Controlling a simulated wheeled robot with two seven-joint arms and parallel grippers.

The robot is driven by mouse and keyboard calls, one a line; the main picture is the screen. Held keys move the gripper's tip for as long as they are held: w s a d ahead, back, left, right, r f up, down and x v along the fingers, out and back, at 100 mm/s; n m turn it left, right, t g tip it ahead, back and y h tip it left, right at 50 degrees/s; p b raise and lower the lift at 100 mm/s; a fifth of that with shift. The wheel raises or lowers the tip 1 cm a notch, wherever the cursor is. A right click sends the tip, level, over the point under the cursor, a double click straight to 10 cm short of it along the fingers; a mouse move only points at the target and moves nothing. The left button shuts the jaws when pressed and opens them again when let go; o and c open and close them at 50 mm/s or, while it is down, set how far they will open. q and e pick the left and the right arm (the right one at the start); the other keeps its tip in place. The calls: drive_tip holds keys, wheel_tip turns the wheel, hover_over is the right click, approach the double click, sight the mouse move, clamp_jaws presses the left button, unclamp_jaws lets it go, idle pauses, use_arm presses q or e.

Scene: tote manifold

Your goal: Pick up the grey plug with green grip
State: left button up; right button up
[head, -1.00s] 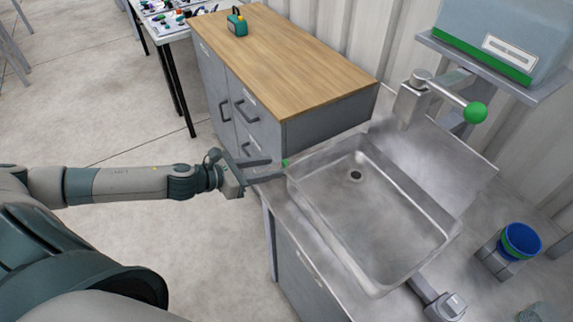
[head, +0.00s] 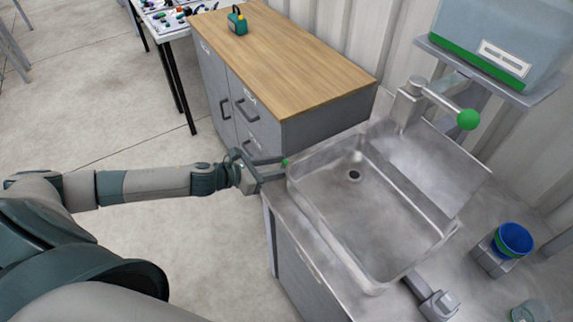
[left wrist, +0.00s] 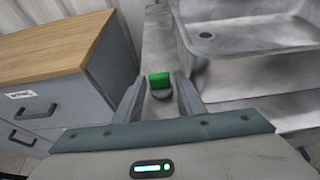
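The plug with the green grip (head: 285,162) stands on the metal counter beside the sink's left rim. In the left wrist view its green grip (left wrist: 160,80) and a dark grey part below it show between the fingers. My left gripper (head: 279,169) reaches in from the left at the counter's edge. In the left wrist view my left gripper (left wrist: 159,88) is open, one finger on each side of the plug, with gaps visible. The plug's lower end is hard to make out. My right gripper is not in view.
The steel sink basin (head: 385,215) lies right of the plug. A grey cabinet with a wooden top (head: 290,60) stands behind on the left. A green-knobbed lever (head: 468,119), a blue cup (head: 514,239) and a grey fitting (head: 438,303) are further right.

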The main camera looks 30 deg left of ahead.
sight(286, 163)
use_arm(q)
drive_tip(key=shift+p+x, duration=0.3)
drive_tip(key=shift+x, duration=0.7)
drive_tip(key=shift+w+d+f, duration=0.15)
drive_tip(key=shift+w+f, duration=0.05)
drive_tip(key=shift+w, duration=0.15)
drive_tip(key=c, duration=0.8)
drive_tip(key=shift+r, duration=0.1)
drive_tip(key=shift+r+b, duration=0.55)
drive_tip(key=shift+r, duration=4.4)
drive_tip(key=shift+s, duration=0.1)
